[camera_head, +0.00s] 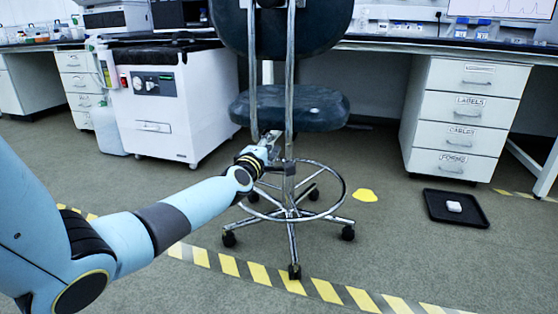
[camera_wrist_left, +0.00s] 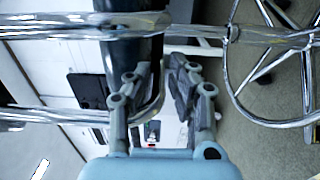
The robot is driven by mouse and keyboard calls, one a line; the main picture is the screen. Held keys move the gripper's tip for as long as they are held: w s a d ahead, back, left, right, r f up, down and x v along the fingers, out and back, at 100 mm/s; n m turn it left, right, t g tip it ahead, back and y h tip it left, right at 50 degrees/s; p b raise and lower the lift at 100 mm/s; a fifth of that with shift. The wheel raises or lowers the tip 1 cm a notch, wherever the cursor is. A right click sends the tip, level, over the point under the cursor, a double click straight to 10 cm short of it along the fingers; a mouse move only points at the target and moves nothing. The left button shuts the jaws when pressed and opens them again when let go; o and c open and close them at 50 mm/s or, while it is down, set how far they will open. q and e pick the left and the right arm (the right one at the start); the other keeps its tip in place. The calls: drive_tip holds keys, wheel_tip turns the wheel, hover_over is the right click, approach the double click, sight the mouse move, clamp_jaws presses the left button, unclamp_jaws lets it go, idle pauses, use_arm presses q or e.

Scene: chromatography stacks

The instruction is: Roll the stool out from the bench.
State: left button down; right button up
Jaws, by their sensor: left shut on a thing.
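The stool (camera_head: 290,110) stands upright in front of the bench, with a dark seat and backrest, chrome uprights, a round foot ring and a base on casters. Its front caster is at the striped floor tape. My left gripper (camera_head: 274,145) is shut on the stool's chrome frame just below the seat. In the left wrist view, my left gripper (camera_wrist_left: 158,80) has its fingers around a curved chrome bar, and the stool's foot ring (camera_wrist_left: 236,92) shows at the right. The exact contact is partly hidden. My right gripper is not in view.
The bench (camera_head: 400,45) runs along the back, with a drawer unit (camera_head: 460,118) at right. A white floor machine (camera_head: 170,105) stands left of the stool. A black tray (camera_head: 438,207) and a yellow floor patch (camera_head: 366,195) lie at right.

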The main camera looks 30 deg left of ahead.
use_arm(q)
drive_tip(key=shift+s+d+f, duration=0.15)
drive_tip(key=shift+s+f, duration=0.15)
drive_tip(key=shift+f, duration=0.15)
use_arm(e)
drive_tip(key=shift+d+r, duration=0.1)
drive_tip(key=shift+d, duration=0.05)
use_arm(q)
drive_tip(key=c, duration=1.2)
unclamp_jaws()
drive_tip(key=shift+w, duration=0.15)
drive_tip(key=shift+o, duration=0.4)
drive_tip(key=shift+r, duration=0.25)
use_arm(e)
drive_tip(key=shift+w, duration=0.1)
use_arm(q)
drive_tip(key=shift+r, duration=0.1)
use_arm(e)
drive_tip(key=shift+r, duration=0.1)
